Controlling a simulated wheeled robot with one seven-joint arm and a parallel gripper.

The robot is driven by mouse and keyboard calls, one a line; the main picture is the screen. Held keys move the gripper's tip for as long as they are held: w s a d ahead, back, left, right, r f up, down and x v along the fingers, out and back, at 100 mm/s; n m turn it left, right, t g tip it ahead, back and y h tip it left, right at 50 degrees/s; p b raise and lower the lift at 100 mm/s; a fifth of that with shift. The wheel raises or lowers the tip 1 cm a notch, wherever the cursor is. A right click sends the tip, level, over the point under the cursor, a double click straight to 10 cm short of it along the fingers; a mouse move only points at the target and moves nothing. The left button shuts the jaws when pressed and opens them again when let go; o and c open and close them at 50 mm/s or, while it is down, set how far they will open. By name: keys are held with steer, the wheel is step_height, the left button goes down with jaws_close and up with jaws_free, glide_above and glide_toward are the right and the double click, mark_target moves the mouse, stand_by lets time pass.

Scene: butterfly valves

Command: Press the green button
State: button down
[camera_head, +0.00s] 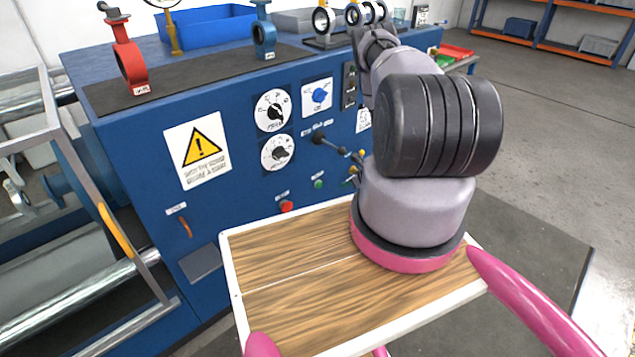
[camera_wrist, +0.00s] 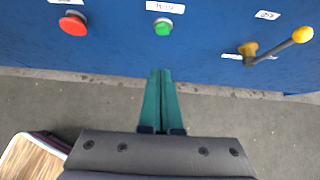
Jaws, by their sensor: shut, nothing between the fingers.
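The green button (camera_head: 319,184) is a small round button on the front of the blue cabinet, just right of the red button (camera_head: 286,206). In the wrist view the green button (camera_wrist: 163,27) sits near the top centre, under a white label. My gripper (camera_wrist: 161,72) is shut and empty, with its two teal fingers together. The fingertips point up toward the panel, below the green button in the picture, and appear apart from it. In the head view the gripper is hidden behind my arm.
The red button (camera_wrist: 73,23) is left of the green one. A lever with a yellow knob (camera_wrist: 302,34) sticks out at the right. The blue cabinet (camera_head: 240,200) carries dials and a warning sign (camera_head: 200,147). Bare floor (camera_wrist: 60,100) shows below the panel.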

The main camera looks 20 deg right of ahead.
steer(key=shift+w+f, duration=0.15)
steer(key=shift+f, duration=0.2)
glide_toward(319, 185)
steer(key=w+f, duration=0.4)
steer(key=f, duration=0.2)
steer(key=shift+a, duration=0.45)
